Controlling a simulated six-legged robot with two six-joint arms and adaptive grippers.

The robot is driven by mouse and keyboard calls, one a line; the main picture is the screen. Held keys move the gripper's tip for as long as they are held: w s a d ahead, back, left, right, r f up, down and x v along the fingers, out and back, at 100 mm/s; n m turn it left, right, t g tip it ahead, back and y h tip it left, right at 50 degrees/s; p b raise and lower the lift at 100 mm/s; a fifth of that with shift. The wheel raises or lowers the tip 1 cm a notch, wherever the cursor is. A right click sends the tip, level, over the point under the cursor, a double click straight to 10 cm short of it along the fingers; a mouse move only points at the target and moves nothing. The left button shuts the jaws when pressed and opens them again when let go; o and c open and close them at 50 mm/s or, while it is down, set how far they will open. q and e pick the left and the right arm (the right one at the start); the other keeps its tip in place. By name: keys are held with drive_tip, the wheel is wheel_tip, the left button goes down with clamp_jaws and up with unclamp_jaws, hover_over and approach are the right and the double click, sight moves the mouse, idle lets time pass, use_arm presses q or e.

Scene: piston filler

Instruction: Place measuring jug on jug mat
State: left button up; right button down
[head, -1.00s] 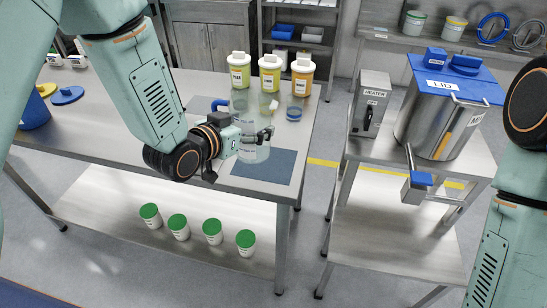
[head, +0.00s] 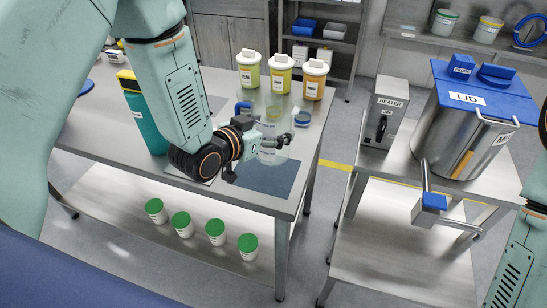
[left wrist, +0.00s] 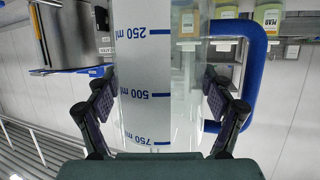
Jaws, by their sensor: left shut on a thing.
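The clear measuring jug (head: 272,151) is in my left gripper (head: 275,143), over the back part of the dark blue jug mat (head: 268,179). I cannot tell from the head view whether its base touches the mat. In the left wrist view the jug (left wrist: 150,75) fills the space between the two dark fingers of my left gripper (left wrist: 160,105). Its blue scale shows 250, 500 and 750 ml, and its blue handle (left wrist: 249,80) is on the right. My right gripper is out of view; only part of that arm shows.
Several lidded jars (head: 281,72) stand behind the jug, with a small blue-rimmed container (head: 302,118) nearby. A teal container (head: 147,120) stands left of my arm. Across a gap, a second table holds a heater (head: 387,112) and a steel pot (head: 458,135) with a blue lid.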

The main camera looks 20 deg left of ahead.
sight(261, 155)
use_arm(q)
drive_tip(key=f, duration=0.6)
drive_tip(key=shift+a+f, duration=0.4)
drive_tip(key=shift+d+f, duration=0.15)
drive_tip(key=shift+d, duration=0.1)
drive_tip(key=shift+s+d, duration=0.1)
drive_tip(key=shift+s, duration=0.05)
drive_tip(key=shift+a, duration=0.4)
drive_tip(key=o, duration=1.2)
drive_tip(key=shift+f+b, duration=0.2)
drive_tip(key=shift+b, duration=0.1)
drive_tip(key=o, duration=0.3)
drive_tip(key=shift+d, duration=0.2)
drive_tip(key=shift+o, duration=0.3)
drive_tip(key=shift+d+r, duration=0.1)
drive_tip(key=shift+r, duration=0.05)
